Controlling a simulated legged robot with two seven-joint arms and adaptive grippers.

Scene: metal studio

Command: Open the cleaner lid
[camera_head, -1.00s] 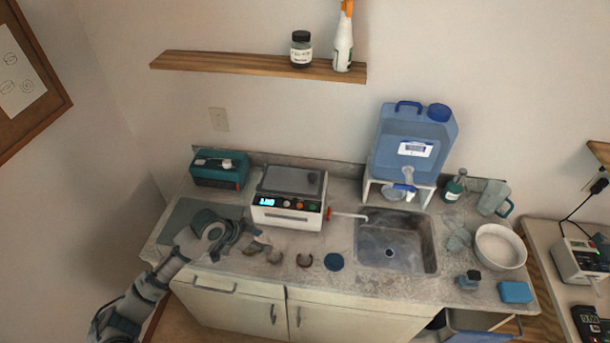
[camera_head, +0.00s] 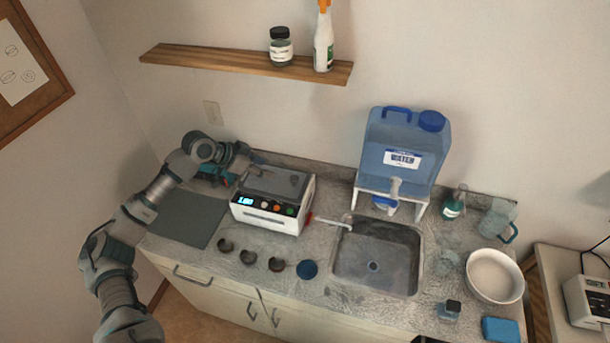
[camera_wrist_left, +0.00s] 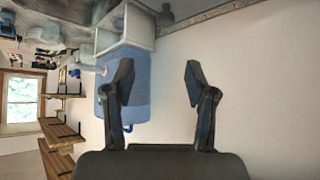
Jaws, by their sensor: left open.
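The cleaner (camera_head: 266,219) is a white box with a lit display and coloured buttons on the counter, left of the sink. Its grey lid (camera_head: 277,183) lies flat on top and is shut. My left gripper (camera_head: 252,160) is at the lid's back left corner, over the rear of the counter. Whether it touches the lid cannot be told. In the left wrist view its two fingers (camera_wrist_left: 157,80) are spread with nothing between them but the wall and the edge of the blue jug. My right gripper is in neither view.
A teal case (camera_head: 215,176) is partly hidden behind my left arm. A grey mat (camera_head: 188,218) lies left of the cleaner. Several small round pieces and a blue disc (camera_head: 307,269) lie in front. A blue jug (camera_head: 397,155) stands behind the sink (camera_head: 374,262).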

